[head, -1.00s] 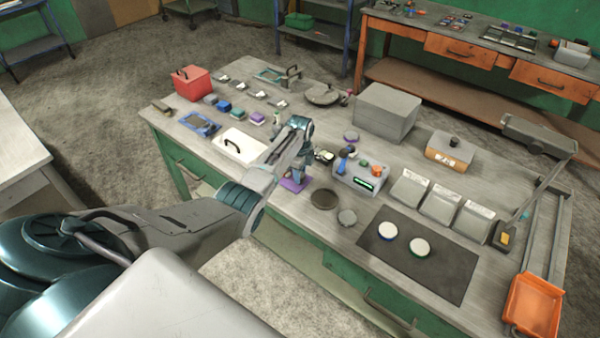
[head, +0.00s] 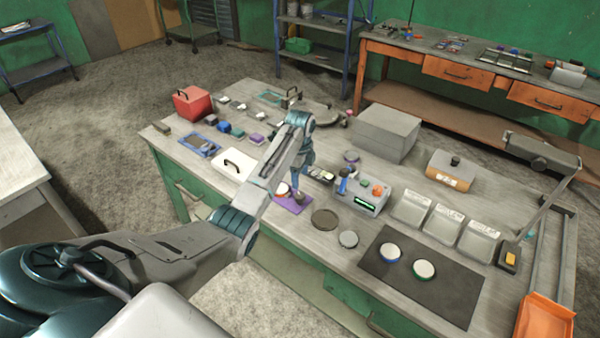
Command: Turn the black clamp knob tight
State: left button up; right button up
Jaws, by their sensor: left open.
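A dark round piece at the fingertips is too small to make out. A black knob (head: 455,160) sits on top of a grey box with an orange label (head: 450,172), at the right of the bench and well away from the gripper. I cannot tell for sure whether this is the clamp knob. My right gripper is not in view.
A grey control box (head: 362,198) with a lit display stands right of the gripper. A large grey block (head: 388,133) is behind it. A jointed lamp arm (head: 550,205) and an orange tray (head: 543,318) are at the far right. A black mat (head: 440,298) with two discs lies in front.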

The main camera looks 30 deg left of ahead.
pick_arm(q)
jog(key=shift+r, duration=1.35)
